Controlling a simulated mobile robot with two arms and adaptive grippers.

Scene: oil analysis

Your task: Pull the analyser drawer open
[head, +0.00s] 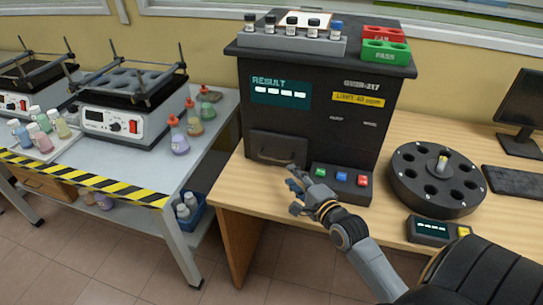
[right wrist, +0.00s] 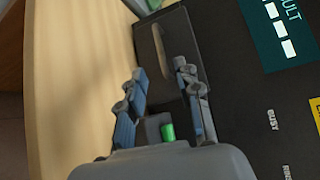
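The analyser (head: 320,115) is a black box on the wooden table. Its drawer (head: 260,154) is a dark panel at the lower left of the front, with a bar handle (head: 276,156) across it. The drawer looks shut or nearly so. My right gripper (head: 290,187) is in front of and below the drawer, apart from the handle. In the right wrist view its fingers (right wrist: 160,72) are spread, with nothing between them, and the handle (right wrist: 159,48) lies ahead, roughly in line with the gap. My left gripper is not in view.
A button panel (head: 338,182) sticks out right of the drawer, close to my right gripper. A black round carousel (head: 410,190) and a small display box (head: 435,231) stand farther right. Vials in a rack (head: 270,41) and red and green trays (head: 386,51) sit on top.

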